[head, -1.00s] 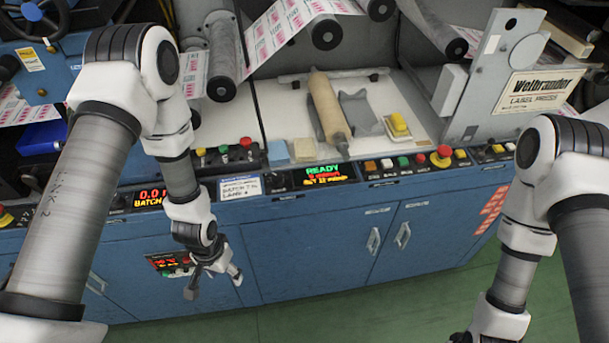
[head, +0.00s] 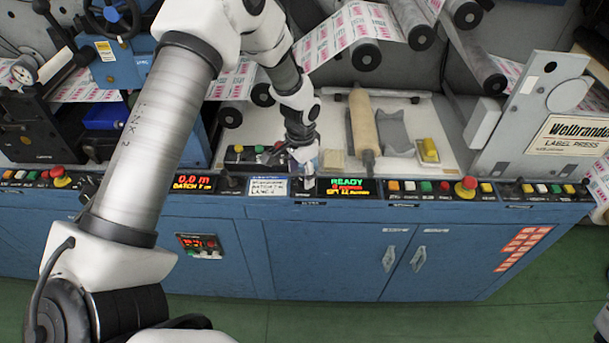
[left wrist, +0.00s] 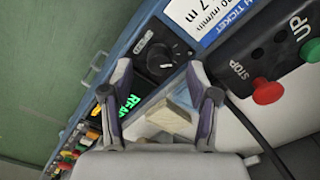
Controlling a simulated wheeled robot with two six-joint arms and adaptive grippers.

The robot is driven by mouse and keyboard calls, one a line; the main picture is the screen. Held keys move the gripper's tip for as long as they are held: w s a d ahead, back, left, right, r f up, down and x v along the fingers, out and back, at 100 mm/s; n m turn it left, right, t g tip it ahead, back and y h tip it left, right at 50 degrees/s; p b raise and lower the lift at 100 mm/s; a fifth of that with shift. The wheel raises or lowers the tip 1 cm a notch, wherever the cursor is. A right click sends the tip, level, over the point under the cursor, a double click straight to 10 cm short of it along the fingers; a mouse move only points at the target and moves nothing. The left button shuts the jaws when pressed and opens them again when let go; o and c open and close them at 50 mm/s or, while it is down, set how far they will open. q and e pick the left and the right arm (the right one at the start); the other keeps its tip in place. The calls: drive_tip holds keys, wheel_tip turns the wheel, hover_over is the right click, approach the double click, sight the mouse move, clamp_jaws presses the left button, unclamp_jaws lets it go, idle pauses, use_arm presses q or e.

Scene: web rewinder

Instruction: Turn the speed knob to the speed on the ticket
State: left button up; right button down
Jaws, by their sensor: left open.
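The speed knob, a round black dial with white marks (left wrist: 162,58), sits on a dark panel beside the batch ticket in the left wrist view. In the head view the knob (head: 303,185) is small, between the ticket and the green READY display (head: 348,187). The white ticket with a blue border (head: 268,187) also shows, partly cut off, in the left wrist view (left wrist: 204,18); "0 m/min" and "7 m" are readable there. My left gripper (head: 288,157) is open and empty above the panel; its fingertips (left wrist: 158,68) frame the knob, apart from it. My right gripper is out of view.
A black button box (head: 243,157) with STOP and UP buttons stands behind the ticket. A red mushroom button (head: 466,188) and several small buttons line the console to the right. A roller (head: 362,125) lies on the white deck.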

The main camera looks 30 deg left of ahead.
use_arm(q)
drive_tip(key=f, duration=0.3)
drive_tip(key=shift+w+d, duration=0.15)
drive_tip(key=shift+w, duration=0.25)
drive_tip(key=shift+s+r, duration=0.1)
drive_tip(key=shift+s, duration=0.15)
clamp_jaws()
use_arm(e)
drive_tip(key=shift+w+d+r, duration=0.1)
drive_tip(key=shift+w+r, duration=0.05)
use_arm(q)
drive_tip(key=shift+m, duration=0.4)
drive_tip(key=shift+m+b, duration=0.3)
drive_tip(key=shift+m, duration=2.2)
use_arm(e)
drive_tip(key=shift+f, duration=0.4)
use_arm(q)
unclamp_jaws()
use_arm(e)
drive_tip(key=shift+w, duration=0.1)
